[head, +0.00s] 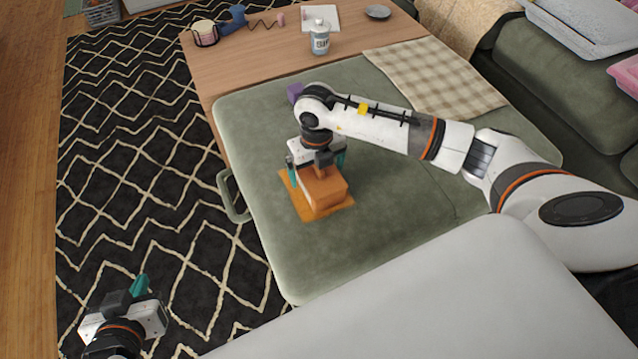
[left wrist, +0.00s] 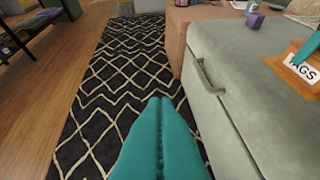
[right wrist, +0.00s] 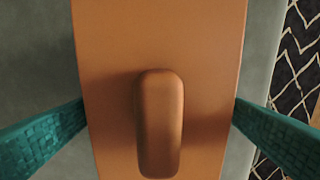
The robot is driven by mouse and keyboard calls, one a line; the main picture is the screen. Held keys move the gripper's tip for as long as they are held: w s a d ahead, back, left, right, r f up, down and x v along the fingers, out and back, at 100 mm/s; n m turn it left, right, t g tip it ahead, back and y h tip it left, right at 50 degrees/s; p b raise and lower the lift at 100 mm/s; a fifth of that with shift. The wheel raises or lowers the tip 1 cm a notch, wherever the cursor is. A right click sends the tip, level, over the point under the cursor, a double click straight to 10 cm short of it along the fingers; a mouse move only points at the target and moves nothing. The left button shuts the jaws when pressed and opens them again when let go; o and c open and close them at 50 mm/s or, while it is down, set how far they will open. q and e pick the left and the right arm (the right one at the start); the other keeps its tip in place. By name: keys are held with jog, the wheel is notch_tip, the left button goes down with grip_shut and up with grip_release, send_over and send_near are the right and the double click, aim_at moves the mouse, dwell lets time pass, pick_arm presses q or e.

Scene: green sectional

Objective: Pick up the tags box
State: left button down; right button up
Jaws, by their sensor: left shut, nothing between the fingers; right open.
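The tags box is an orange-brown box (head: 326,190) on an orange base or mat on the green ottoman top. In the left wrist view its white label (left wrist: 300,75) reads "AGS", the rest cut off. In the right wrist view its top (right wrist: 205,50) fills the middle, with a raised rounded handle (right wrist: 160,120). My right gripper (head: 317,168) is over the box, open, one teal finger on each side; I cannot tell if they touch it. My left gripper (head: 140,285) is shut and empty over the rug at lower left; its closed fingers show in the left wrist view (left wrist: 160,140).
The green ottoman (head: 400,190) has a side handle (head: 232,197). A purple object (head: 295,92) stands behind my right wrist. A checkered cloth (head: 436,78) lies at the back right. The wooden table (head: 270,60) holds a labelled can (head: 320,38). Patterned rug (head: 140,160) lies left.

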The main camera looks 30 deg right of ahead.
jog(key=shift+f+b, duration=0.3)
jog(key=shift+f, duration=1.15)
pick_arm(q)
jog(key=w+r+t, duration=0.1)
jog(key=w+d+r+t, duration=0.1)
jog(key=shift+w+d+r+t+h, duration=0.1)
jog(key=shift+w+r+t+h, duration=0.1)
jog(key=shift+r+t+h, duration=0.15)
pick_arm(e)
jog(key=c, duration=1)
jog(key=shift+r, duration=0.1)
